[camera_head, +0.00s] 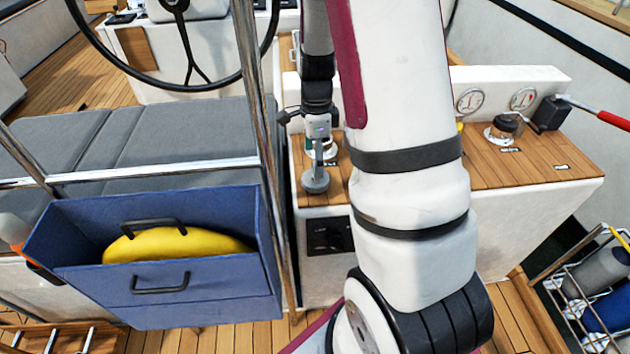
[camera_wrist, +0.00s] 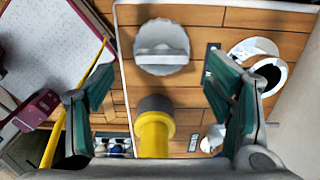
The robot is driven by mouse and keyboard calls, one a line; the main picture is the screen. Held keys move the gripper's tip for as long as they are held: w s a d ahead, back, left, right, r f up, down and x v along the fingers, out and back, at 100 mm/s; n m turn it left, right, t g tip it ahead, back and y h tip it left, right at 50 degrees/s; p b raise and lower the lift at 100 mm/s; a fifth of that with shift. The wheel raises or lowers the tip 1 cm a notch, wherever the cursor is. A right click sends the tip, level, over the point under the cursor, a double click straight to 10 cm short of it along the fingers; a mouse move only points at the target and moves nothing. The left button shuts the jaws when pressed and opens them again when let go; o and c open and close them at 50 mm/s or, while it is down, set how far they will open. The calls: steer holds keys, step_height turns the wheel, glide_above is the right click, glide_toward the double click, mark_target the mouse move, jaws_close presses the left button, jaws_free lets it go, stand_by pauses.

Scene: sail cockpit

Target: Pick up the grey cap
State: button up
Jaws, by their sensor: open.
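The grey cap (camera_wrist: 162,47) is a round disc with a raised bar across it. It lies on the wooden console top (camera_wrist: 195,15) near its edge, in the upper middle of the wrist view. In the head view the cap (camera_head: 316,184) shows near the console's front left. My gripper (camera_wrist: 158,80) is open, its green-padded fingers apart and nothing held. The cap appears beyond the fingertips, clear of both. In the head view my arm's end hangs above the console's left part; the fingers are hard to make out.
A yellow object with a dark end (camera_wrist: 155,125) shows between the fingers, apart from both. A white fitting with a dark opening (camera_wrist: 268,70) sits right of the cap. Gauges (camera_head: 470,101) stand behind. A steel post (camera_head: 252,80) and blue box (camera_head: 190,290) are left of the console.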

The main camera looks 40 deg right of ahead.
step_height(320, 180, down, 5)
steer(key=shift+w, duration=0.1)
steer(key=shift+c, duration=0.3)
steer(key=c, duration=1.3)
